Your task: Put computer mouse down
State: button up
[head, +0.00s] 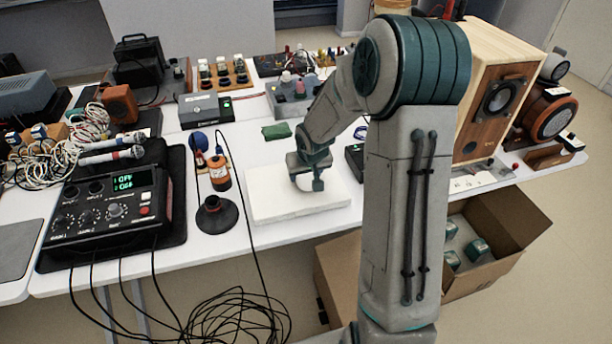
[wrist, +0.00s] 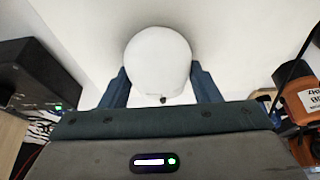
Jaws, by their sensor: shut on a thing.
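The computer mouse (wrist: 158,62) is a white rounded thing between the two fingers of my gripper (wrist: 161,86) in the wrist view. My gripper is shut on it. A white slab (head: 270,206) lies on the table, and in the head view my gripper (head: 306,184) is low over its middle, pointing down. In the wrist view the pale surface of the slab fills the background behind the mouse. I cannot tell whether the mouse touches the slab. In the head view I cannot make out the mouse at my gripper.
A black mixer (head: 105,212) with a lit display stands at the left. A wooden speaker (head: 497,95) stands right, above an open cardboard box (head: 508,224).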

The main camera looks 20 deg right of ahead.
jog(key=shift+f, duration=0.4)
jog(key=shift+r, duration=0.1)
jog(key=o, duration=1)
